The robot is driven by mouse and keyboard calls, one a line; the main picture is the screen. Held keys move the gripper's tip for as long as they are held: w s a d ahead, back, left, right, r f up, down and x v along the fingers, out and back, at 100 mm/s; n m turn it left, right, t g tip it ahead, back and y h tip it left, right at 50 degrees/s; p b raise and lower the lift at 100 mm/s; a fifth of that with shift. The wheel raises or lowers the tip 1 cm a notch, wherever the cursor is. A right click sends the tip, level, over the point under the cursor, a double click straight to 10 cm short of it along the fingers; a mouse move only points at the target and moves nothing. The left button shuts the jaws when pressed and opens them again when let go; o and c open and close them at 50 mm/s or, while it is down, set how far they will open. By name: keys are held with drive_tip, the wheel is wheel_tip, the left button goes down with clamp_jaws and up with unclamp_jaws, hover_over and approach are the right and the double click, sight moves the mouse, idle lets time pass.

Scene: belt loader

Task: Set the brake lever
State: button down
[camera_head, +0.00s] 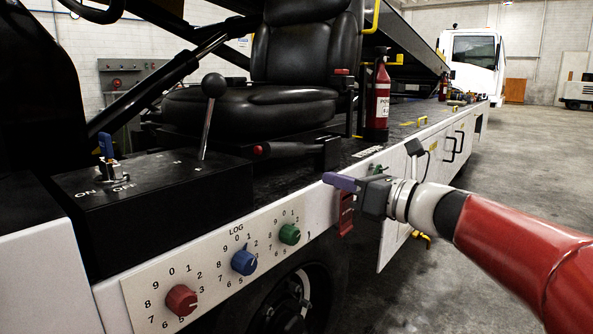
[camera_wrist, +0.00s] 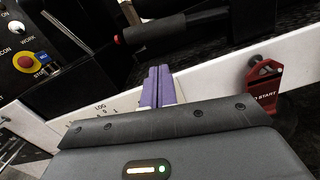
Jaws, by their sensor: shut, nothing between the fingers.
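The brake lever (camera_head: 292,149) is a black handle with a red button on its left end. It lies low and nearly level beside the black seat, on the deck. In the wrist view the brake lever (camera_wrist: 155,31) shows at the top, with its red tip to the left. My gripper (camera_head: 328,178) has purple fingers pressed together and empty. It is in front of the white side panel, to the right of and lower than the lever, apart from it. In the wrist view my gripper (camera_wrist: 158,70) points up toward the lever's underside, with a gap between.
A black console (camera_head: 160,205) with a ball-topped lever (camera_head: 213,85) stands left. The seat (camera_head: 290,60) is behind. A fire extinguisher (camera_head: 380,100) stands right. A red tag (camera_wrist: 265,85) hangs on the panel near my gripper. Colored knobs (camera_head: 244,262) line the panel below.

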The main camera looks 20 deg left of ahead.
sight(301, 148)
drive_tip(key=shift+a, duration=0.1)
drive_tip(key=x, duration=0.9)
drive_tip(key=shift+w+a, duration=0.2)
drive_tip(key=shift+a, duration=0.15)
